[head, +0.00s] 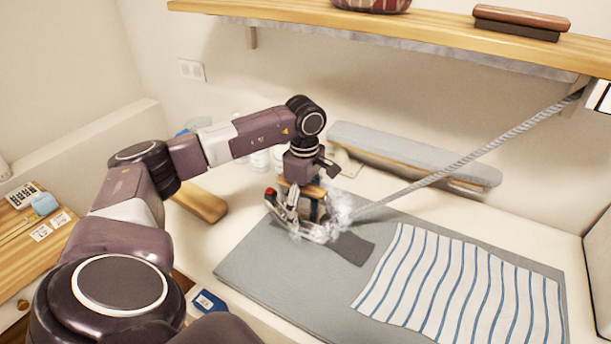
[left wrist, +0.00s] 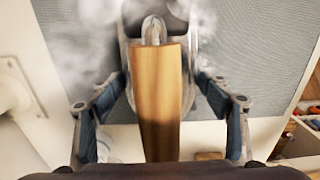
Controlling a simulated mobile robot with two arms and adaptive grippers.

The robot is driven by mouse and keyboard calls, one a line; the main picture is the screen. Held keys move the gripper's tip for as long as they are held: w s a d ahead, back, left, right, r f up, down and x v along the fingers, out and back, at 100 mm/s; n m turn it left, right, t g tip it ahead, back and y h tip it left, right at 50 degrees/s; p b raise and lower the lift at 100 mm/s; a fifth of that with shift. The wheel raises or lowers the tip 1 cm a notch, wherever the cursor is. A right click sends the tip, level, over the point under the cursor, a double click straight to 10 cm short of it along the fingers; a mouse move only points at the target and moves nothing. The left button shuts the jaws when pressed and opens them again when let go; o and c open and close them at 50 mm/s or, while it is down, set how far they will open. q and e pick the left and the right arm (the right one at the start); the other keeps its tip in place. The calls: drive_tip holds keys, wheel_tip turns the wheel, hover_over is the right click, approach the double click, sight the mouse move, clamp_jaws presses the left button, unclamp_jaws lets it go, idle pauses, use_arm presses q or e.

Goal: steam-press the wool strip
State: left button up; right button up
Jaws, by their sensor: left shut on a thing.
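My left gripper (head: 302,203) is shut on the wooden handle of a steam iron (head: 318,233). In the left wrist view the handle (left wrist: 158,105) runs between the two fingers, with the metal body of the iron beneath. White steam drifts around the iron in both views. The wool strip (head: 353,248), dark grey, lies on the grey pressing mat (head: 258,272). The iron is over the left part of the strip and hides it; I cannot tell whether its sole touches the cloth. My right gripper is not in view.
A blue-striped cloth (head: 462,285) lies on the mat at the right. A grey hose (head: 480,150) runs from the iron up to the right. A padded board (head: 410,150) stands behind, and a wooden block (head: 200,203) lies left. The front left of the mat is clear.

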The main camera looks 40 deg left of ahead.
use_arm(q)
drive_tip(key=shift+r, duration=0.1)
drive_tip(key=shift+s+d, duration=0.15)
drive_tip(key=shift+s, duration=0.5)
drive_tip(key=shift+s+d, duration=0.15)
drive_tip(key=shift+s, duration=0.45)
drive_tip(key=shift+r, duration=0.2)
drive_tip(key=shift+w+r+p, duration=0.1)
drive_tip(key=shift+r+p, duration=0.35)
drive_tip(key=shift+r, duration=0.05)
drive_tip(key=shift+r+p, duration=1.95)
drive_tip(key=shift+r, duration=1)
